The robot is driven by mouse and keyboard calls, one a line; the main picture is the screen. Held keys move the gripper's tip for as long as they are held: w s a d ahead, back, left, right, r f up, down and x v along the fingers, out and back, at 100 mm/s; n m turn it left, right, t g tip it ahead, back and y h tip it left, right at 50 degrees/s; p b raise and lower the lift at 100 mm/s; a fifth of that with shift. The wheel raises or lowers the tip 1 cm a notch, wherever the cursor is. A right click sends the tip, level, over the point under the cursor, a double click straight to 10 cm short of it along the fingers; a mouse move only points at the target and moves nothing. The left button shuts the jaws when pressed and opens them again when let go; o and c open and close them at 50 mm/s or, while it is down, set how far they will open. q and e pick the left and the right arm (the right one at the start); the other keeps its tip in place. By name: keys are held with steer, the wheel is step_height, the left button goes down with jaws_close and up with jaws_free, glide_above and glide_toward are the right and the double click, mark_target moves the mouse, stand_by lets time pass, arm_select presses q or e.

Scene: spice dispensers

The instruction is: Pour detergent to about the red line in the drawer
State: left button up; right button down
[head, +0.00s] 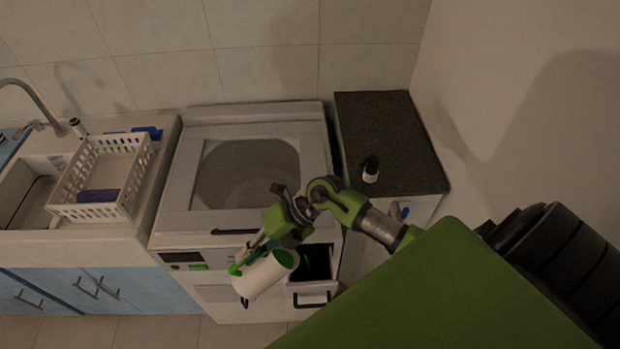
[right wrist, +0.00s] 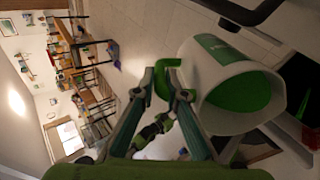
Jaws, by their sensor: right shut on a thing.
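A white cup (head: 262,281) with a green inside and a green handle hangs tilted in front of the washing machine (head: 185,225). My right gripper (head: 248,258) is shut on the cup's handle. In the right wrist view my right gripper (right wrist: 165,80) closes on the green handle, and the cup (right wrist: 215,65) lies on its side with its mouth toward the drawer. The open drawer (head: 313,284) is just right of the cup and has a dark inside. A red mark (right wrist: 311,136) shows at the right edge of the wrist view. I cannot make out the detergent level. My left gripper is out of view.
A dark-topped cabinet (head: 385,130) with a small black-and-white bottle (head: 370,170) stands right of the machine. A counter with a white basket (head: 98,209) and a sink is at left. A wall bounds the right side.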

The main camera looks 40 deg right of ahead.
steer(key=shift+s+d+r+t+y, duration=0.1)
steer(key=shift+d+r+t+y, duration=0.1)
steer(key=shift+d+t+y, duration=0.3)
stand_by(2.2)
steer(key=shift+s+d+r+y, duration=0.2)
steer(key=shift+d+r+y, duration=0.2)
steer(key=shift+r+y, duration=0.25)
stand_by(3.1)
steer(key=shift+f, duration=0.15)
